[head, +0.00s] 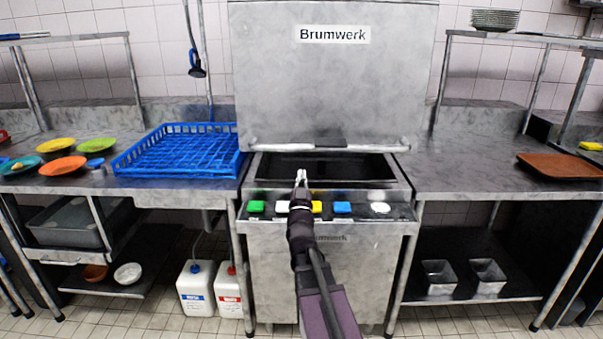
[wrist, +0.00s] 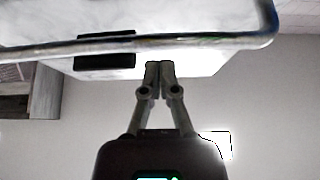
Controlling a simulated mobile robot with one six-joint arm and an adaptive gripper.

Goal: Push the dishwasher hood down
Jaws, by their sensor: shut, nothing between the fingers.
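The dishwasher hood (head: 330,85) is a large grey metal box marked "Brumwerk" in the head view. It is raised, with a dark gap between it and the machine body (head: 320,275). My gripper (head: 300,175) is shut and empty, in front of the opening and below the bar in the picture. In the wrist view my gripper (wrist: 159,66) points up near the bar handle (wrist: 205,43) and the dark pad (wrist: 105,50). I cannot tell whether it touches the hood.
A blue dish rack (head: 180,150) stands on the left counter, beside several coloured plates (head: 62,167). The right counter (head: 455,170) is mostly clear, with a brown tray (head: 560,166) at its far end. Coloured buttons (head: 342,207) line the machine's front.

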